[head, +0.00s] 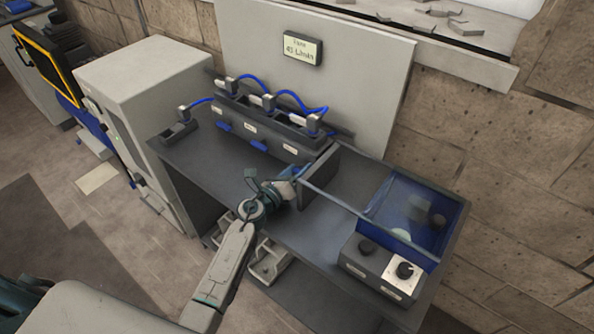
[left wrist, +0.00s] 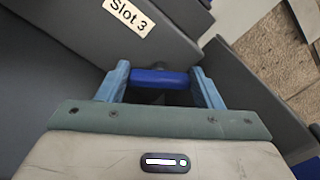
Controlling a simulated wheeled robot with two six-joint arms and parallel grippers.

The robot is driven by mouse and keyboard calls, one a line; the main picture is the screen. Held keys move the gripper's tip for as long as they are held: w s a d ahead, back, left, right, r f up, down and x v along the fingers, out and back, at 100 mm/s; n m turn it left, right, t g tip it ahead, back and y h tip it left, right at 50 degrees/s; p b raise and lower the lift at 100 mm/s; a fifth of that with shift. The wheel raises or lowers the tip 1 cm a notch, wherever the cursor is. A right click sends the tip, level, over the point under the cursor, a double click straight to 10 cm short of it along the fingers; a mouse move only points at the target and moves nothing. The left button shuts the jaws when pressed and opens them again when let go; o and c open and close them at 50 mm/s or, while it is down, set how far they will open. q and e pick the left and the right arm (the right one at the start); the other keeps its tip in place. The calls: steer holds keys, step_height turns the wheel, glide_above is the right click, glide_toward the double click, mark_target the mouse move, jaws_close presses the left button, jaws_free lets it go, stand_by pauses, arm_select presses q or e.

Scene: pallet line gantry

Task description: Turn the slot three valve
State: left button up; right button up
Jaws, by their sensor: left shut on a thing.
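The grey three-slot block (head: 262,128) stands on the bench, with blue hoses plugged in along its top. Two blue valve handles show on its front, the left one (head: 223,126) and the middle one (head: 258,146). My left gripper (head: 296,172) is at the block's right end and covers the third handle in the head view. In the left wrist view, the slot three valve handle (left wrist: 160,78), a blue bar, sits between the fingers of my left gripper, shut on it. The "Slot 3" label (left wrist: 129,16) is just above. My right gripper is not in view.
A grey upright plate (head: 320,177) stands close to the right of my left gripper. Further right are a blue see-through bin (head: 405,215) and a control box (head: 365,262) with dark knobs. A small display (head: 302,49) hangs on the back panel. A grey cabinet (head: 150,85) stands left.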

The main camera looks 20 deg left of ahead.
arm_select(q)
steer(key=o, duration=1)
steer(key=b+v, duration=0.1)
steer(key=v, duration=0.8)
steer(key=shift+s, duration=0.15)
steer(key=shift+v, duration=0.8)
